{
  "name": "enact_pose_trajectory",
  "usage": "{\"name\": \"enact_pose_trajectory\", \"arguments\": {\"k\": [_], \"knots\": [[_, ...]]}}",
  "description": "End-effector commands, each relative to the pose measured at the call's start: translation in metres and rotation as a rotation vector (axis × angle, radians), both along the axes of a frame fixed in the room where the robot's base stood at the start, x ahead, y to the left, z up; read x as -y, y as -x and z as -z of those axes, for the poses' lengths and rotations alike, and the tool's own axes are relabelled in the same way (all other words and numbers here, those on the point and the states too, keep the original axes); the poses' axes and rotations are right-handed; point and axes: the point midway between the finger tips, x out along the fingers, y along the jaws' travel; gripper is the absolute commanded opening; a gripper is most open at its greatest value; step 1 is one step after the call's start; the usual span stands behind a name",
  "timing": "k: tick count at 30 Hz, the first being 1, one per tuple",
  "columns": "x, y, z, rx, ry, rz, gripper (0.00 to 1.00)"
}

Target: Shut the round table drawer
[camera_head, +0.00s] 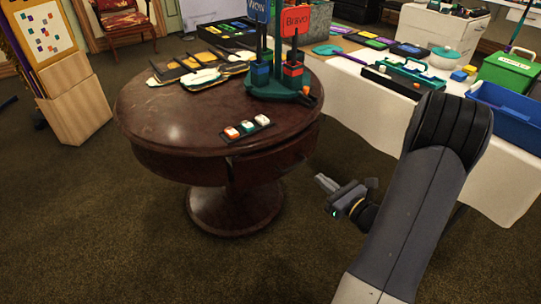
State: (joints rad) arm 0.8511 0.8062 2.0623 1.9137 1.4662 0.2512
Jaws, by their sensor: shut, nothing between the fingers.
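The round table (175,125) is dark polished wood on a thick pedestal and stands left of my gripper. Its drawer (275,166) is in the curved apron, at the front right under the top. The drawer front seems to stand out a little from the apron, but how far is hard to tell from here. My gripper (324,184) is shut and empty. It is to the right of the drawer front, lower than the tabletop, with a visible gap from the table. The inside of the drawer is hidden.
The tabletop holds a small tray of coloured blocks (247,129), a green stand with blue and red signs (284,88), and brushes. A white-clothed table (370,107) with boxes stands behind my arm at right. Carpet (110,230) is clear in front.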

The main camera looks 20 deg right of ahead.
Motion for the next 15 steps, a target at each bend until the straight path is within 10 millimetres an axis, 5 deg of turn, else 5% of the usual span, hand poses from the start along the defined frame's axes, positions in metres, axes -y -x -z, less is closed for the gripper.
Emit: {"name": "enact_pose_trajectory", "arguments": {"k": [5, 15], "knots": [[0.001, -0.005, -0.001, 0.010, -0.011, 0.015, 0.00], [-0.020, -0.059, 0.000, 0.011, -0.007, 0.008, 0.00]]}}
